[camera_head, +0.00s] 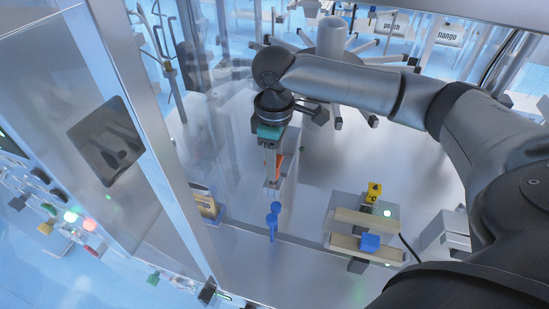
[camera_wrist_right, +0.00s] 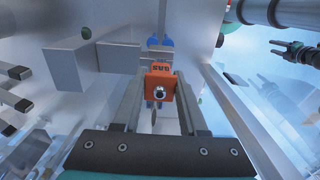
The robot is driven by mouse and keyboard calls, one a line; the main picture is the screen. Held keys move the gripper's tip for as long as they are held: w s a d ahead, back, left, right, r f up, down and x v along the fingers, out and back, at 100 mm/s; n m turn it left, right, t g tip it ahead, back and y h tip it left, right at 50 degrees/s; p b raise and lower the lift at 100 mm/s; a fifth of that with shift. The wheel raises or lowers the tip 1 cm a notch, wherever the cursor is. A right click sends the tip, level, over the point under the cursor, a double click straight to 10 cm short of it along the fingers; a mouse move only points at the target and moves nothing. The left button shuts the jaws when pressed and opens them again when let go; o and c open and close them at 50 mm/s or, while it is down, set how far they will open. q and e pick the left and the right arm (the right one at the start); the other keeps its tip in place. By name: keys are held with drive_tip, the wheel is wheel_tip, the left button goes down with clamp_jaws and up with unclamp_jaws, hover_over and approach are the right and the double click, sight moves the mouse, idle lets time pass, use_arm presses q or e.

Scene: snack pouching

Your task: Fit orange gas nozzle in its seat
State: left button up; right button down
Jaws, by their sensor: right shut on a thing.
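The orange gas nozzle (camera_wrist_right: 159,80) is a small block with dark lettering and a round metal fitting on its near face. It sits between the two fingers of my right gripper (camera_wrist_right: 158,97), which is shut on it. In the head view the right gripper (camera_head: 272,180) points down over the grey machine deck, and the nozzle (camera_head: 279,163) shows as a small orange patch partly hidden by it. A blue piece (camera_head: 272,218) stands just below the fingertips in the picture. Blue parts (camera_wrist_right: 155,43) also show beyond the nozzle in the wrist view. I cannot clearly make out the nozzle's seat.
A fixture with tan bars (camera_head: 368,218), a blue block (camera_head: 370,243) and a yellow block (camera_head: 374,190) stands to the right. A star-shaped carousel (camera_head: 332,42) is behind. A metal frame post (camera_head: 150,150) and clear panel run along the left.

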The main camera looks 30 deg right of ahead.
drive_tip(key=shift+f, duration=1.3)
drive_tip(key=shift+c, duration=1.8)
unclamp_jaws()
wheel_tip(320, 180, up, 15)
drive_tip(key=shift+r+b, duration=0.2)
drive_tip(key=shift+b, duration=0.15)
